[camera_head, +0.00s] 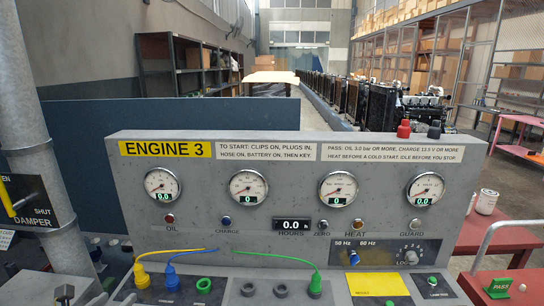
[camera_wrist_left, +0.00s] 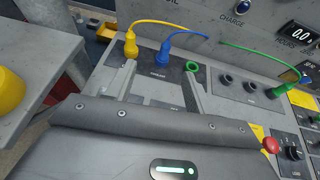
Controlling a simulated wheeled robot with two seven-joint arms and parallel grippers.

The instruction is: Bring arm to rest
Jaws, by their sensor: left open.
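My left gripper (camera_wrist_left: 158,88) is open in the left wrist view. Its two fingers reach toward the plug panel, with nothing seen between them but the panel. In the head view only uncertain grey parts show at the lower left. Beyond the fingers are a yellow plug (camera_wrist_left: 130,46), a blue plug (camera_wrist_left: 164,52) and an empty green-ringed socket (camera_wrist_left: 192,67). The yellow plug (camera_head: 141,274) and blue plug (camera_head: 171,276) stand in the panel in the head view too, with cables attached. A green plug (camera_head: 315,284) stands further right. My right gripper is not in view.
The grey ENGINE 3 console (camera_head: 290,160) with several gauges stands close ahead. A damper lever box (camera_head: 32,203) and grey pipe (camera_head: 22,110) are at the left. A red table (camera_head: 500,232) is at the right. In the wrist view, a red knob (camera_wrist_left: 271,145) lies right of the gripper.

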